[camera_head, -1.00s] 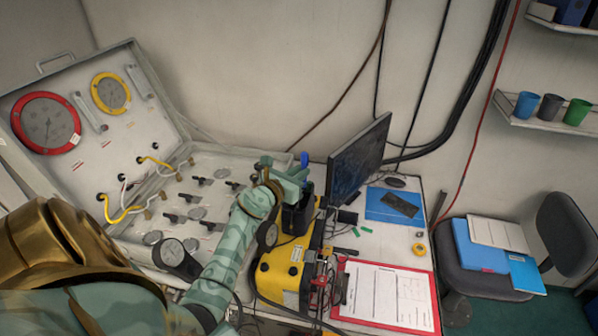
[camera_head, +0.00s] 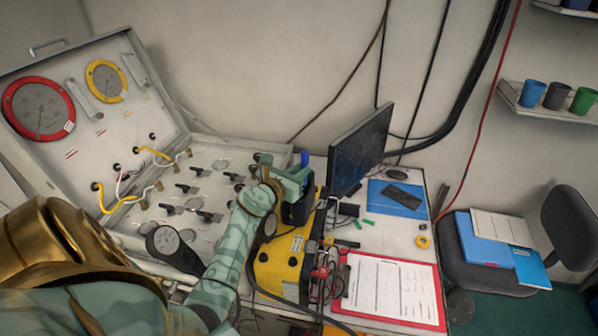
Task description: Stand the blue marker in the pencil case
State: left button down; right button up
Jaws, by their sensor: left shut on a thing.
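I cannot tell whether the marker's lower end is inside the case. My right gripper is not in view.
The yellow unit (camera_head: 280,264) with hoses stands below the case. A monitor (camera_head: 360,150) is close on the right. The open gauge panel (camera_head: 205,165) lies left. A red clipboard (camera_head: 391,292) and blue folder (camera_head: 395,208) lie on the desk.

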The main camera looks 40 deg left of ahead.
pick_arm(q)
jog(key=shift+s+f, duration=0.15)
jog(key=shift+f, duration=0.2)
dwell(0.3)
jog(key=shift+f+b, duration=0.75)
jog(key=shift+f, duration=0.05)
jog(key=shift+f+b, duration=0.35)
jog(key=shift+f, duration=0.15)
dwell(0.4)
jog(key=shift+f+b, duration=0.4)
jog(key=shift+f, duration=0.1)
jog(key=shift+f, duration=0.1)
jog(key=shift+f+b, duration=0.3)
jog(key=shift+f, duration=0.05)
dwell(0.5)
